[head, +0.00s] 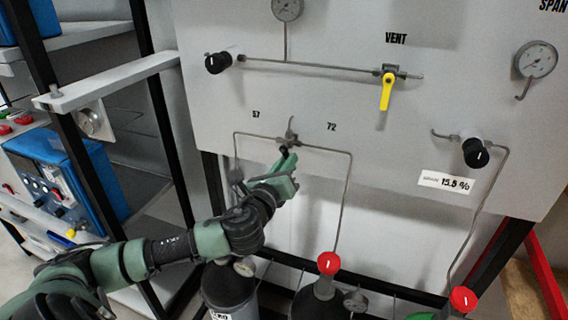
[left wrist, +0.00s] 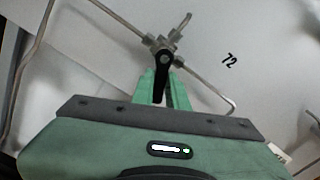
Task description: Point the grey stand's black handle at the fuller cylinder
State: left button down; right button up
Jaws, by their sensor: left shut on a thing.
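A small grey valve fitting (head: 290,138) sits on the white panel between the labels 57 and 72, with thin pipes running to both sides. Its black handle (head: 284,152) also shows in the left wrist view (left wrist: 162,72), pointing down between the fingers. My left gripper (head: 287,163) is shut on this handle, its green fingers (left wrist: 162,88) on either side. A dark cylinder (head: 229,288) with a small gauge (head: 243,267) stands below at left. Another dark cylinder (head: 318,305) has a red knob (head: 329,263) and a gauge (head: 355,302). The gauge readings are too small to tell.
On the panel are a yellow VENT handle (head: 387,92), black knobs (head: 218,62) (head: 476,152) and a round gauge (head: 537,60). A third red knob-like top (head: 463,299) is at lower right. A black frame post (head: 160,110) and shelves stand left of the panel.

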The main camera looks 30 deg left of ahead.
pick_arm(q)
jog(key=r+n, duration=0.1)
jog(key=n, duration=0.3)
jog(key=d+n+p, duration=0.1)
jog(key=n, duration=0.3)
jog(key=r+n, duration=0.1)
jog(key=n, duration=0.3)
jog(key=shift+w+d+r+n+p, duration=0.15)
jog(key=shift+d+r+n+p, duration=0.1)
jog(key=shift+r+n+p, duration=0.1)
dwell(0.4)
jog(key=c, duration=1.4)
grip_release()
